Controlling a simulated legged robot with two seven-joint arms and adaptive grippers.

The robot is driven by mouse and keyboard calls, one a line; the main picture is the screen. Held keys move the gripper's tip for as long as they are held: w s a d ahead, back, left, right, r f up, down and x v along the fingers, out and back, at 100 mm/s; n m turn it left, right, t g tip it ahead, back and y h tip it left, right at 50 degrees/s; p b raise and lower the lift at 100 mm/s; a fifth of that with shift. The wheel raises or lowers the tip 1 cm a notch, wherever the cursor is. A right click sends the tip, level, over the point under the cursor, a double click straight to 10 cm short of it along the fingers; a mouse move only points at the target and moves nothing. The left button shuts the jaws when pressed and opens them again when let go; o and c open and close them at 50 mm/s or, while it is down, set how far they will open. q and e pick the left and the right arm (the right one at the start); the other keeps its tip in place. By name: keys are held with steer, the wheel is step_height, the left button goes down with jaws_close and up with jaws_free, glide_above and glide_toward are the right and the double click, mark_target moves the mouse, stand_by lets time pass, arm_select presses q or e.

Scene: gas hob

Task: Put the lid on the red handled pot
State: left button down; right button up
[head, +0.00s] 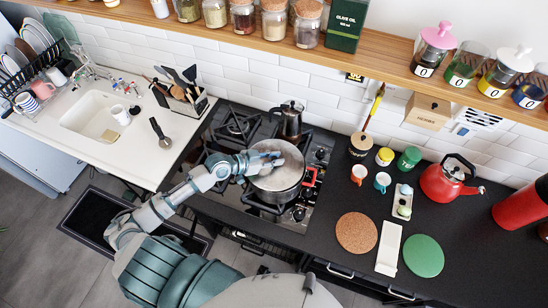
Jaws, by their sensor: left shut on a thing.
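The silvery pot (277,195) with a red handle (309,180) stands on the front right of the gas hob (213,155). A round, silvery-grey lid (287,158) shows at the pot's mouth. My left gripper (262,162) reaches in from the left over the lid and is shut on it. The fingers hide the grasped part. I cannot tell whether the lid rests on the rim or is held just above it. My right gripper is not in view.
A moka pot (290,118) stands behind the pot on the hob. To the right are small cups (382,181), a red kettle (446,177), a cork mat (357,232) and a green mat (423,256). A shelf (380,62) with jars overhangs the back.

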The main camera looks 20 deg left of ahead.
arm_select(q)
steer(key=shift+d, duration=0.1)
steer(key=shift+d+r, duration=0.1)
steer(key=shift+d, duration=0.05)
steer(key=c, duration=1.1)
jaws_free()
steer(key=shift+o, duration=0.9)
steer(key=shift+d, duration=0.15)
steer(key=o, duration=0.5)
steer(key=shift+a, duration=0.25)
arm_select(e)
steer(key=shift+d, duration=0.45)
